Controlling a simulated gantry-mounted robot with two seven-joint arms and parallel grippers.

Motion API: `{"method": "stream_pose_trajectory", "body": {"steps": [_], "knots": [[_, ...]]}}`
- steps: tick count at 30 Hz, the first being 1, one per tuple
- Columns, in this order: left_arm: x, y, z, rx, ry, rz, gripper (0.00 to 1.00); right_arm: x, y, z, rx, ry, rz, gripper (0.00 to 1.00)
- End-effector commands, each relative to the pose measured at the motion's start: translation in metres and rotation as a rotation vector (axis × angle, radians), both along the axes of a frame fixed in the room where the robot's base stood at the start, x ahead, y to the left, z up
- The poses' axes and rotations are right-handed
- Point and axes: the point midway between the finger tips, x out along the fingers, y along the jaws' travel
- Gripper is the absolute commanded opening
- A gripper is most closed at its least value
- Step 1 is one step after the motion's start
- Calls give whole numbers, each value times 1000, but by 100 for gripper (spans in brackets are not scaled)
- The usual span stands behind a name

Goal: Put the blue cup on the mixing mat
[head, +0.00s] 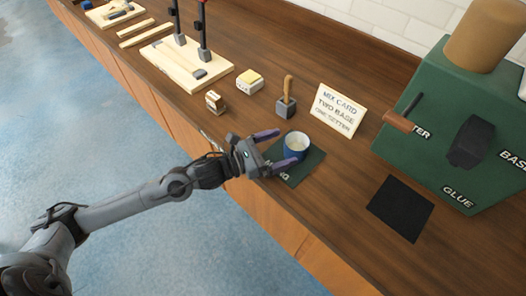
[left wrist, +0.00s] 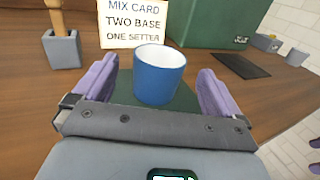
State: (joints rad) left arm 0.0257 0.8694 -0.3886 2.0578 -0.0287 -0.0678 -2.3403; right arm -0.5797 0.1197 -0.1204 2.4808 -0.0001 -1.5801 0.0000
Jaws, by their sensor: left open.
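The blue cup (head: 296,147) stands upright on the dark green mixing mat (head: 309,162) near the front edge of the bench. The cup also shows in the left wrist view (left wrist: 159,76), with the mat (left wrist: 126,88) under and around it. My left gripper (head: 279,148) is open, with its purple fingers on either side of the cup. In the left wrist view the gripper (left wrist: 157,90) shows a gap between each finger and the cup. The cup's contents look pale. My right gripper does not show clearly in the head view.
A mix card (head: 338,109) stands behind the mat. A green dispenser box (head: 450,120) and a black pad (head: 400,208) are to the right. A grey block with a wooden handle (head: 286,105), a yellow-topped block (head: 249,81) and a small wooden block (head: 214,102) are to the left.

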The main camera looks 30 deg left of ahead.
Motion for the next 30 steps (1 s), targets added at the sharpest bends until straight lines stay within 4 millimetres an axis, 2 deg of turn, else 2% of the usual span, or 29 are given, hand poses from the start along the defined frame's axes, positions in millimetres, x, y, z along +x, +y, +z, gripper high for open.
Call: {"method": "stream_pose_trajectory", "body": {"steps": [4,12,30], "knots": [[-20,12,-1,3,3,-3,99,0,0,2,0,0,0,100],[-37,24,0,1,1,-1,99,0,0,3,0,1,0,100],[-40,26,0,-1,-1,-1,99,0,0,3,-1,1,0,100]]}}
